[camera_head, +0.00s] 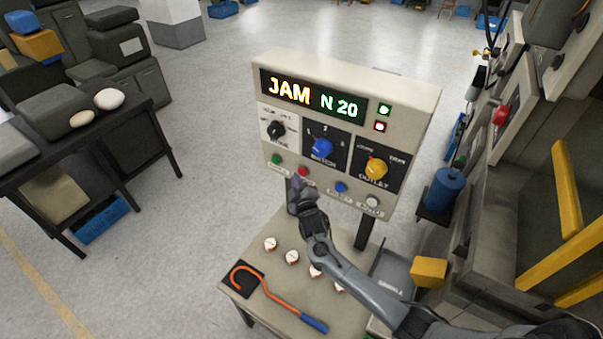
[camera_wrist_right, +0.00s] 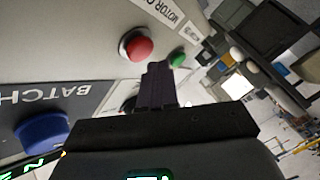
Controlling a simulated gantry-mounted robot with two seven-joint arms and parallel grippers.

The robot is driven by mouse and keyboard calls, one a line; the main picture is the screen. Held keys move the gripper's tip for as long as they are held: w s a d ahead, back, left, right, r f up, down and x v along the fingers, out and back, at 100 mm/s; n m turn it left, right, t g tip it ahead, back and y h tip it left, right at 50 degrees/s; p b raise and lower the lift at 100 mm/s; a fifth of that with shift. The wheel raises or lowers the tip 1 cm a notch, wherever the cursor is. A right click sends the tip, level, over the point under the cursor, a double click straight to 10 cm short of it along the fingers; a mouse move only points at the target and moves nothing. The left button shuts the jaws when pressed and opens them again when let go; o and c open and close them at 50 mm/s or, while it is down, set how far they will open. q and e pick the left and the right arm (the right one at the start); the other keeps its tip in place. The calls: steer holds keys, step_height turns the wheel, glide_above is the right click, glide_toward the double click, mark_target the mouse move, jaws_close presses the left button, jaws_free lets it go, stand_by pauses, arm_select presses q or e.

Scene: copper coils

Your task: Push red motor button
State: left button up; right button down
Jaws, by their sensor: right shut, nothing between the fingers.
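The control panel (camera_head: 345,75) stands upright, with "JAM" and "N 20" lit on its display. The red motor button (camera_head: 303,171) is in its lower row, right of a green button (camera_head: 276,159). In the right wrist view the red button (camera_wrist_right: 136,46) shows whole, with part of a "MOTOR" label beside it. My right gripper (camera_head: 295,180) is shut and empty, its tips just below and left of the red button in the head view. In the wrist view the fingertips (camera_wrist_right: 157,68) appear close to both buttons; I see no clear contact. My left gripper is not in view.
The panel also has a black knob (camera_head: 277,130), a blue knob (camera_head: 322,147), a yellow knob (camera_head: 376,168), a blue button (camera_head: 341,187) and a white button (camera_head: 372,201). Below, a table (camera_head: 262,230) holds an orange hook tool (camera_head: 265,285) and several small round pieces.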

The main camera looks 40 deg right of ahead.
steer(key=shift+d, duration=0.2)
steer(key=shift+w+d, duration=0.1)
steer(key=shift+d, duration=0.15)
